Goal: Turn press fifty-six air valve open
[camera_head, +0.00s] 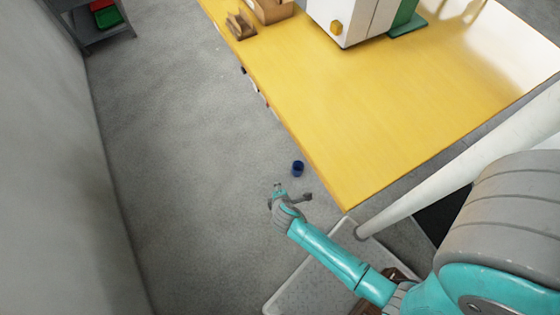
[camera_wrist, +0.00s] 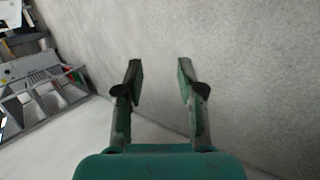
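My gripper (camera_head: 294,191) is open and empty beside the near left corner of the yellow table. In the wrist view my gripper (camera_wrist: 160,72) shows two parted fingers with only grey floor and wall between and beyond them. A white machine (camera_head: 345,12) with a yellow knob (camera_head: 336,28) on its front stands at the far part of the table, well away from my gripper. I cannot tell whether that knob is an air valve. No press number is legible, and I cannot make out a valve for certain.
The yellow table (camera_head: 375,115) has a wide bare top. A small blue cylinder (camera_head: 298,168) shows just beyond my gripper, by the table's left edge. Brown boxes (camera_head: 271,10) stand at the far left corner. A grey shelf (camera_head: 100,28) with red and green bins stands far left; the floor between is clear.

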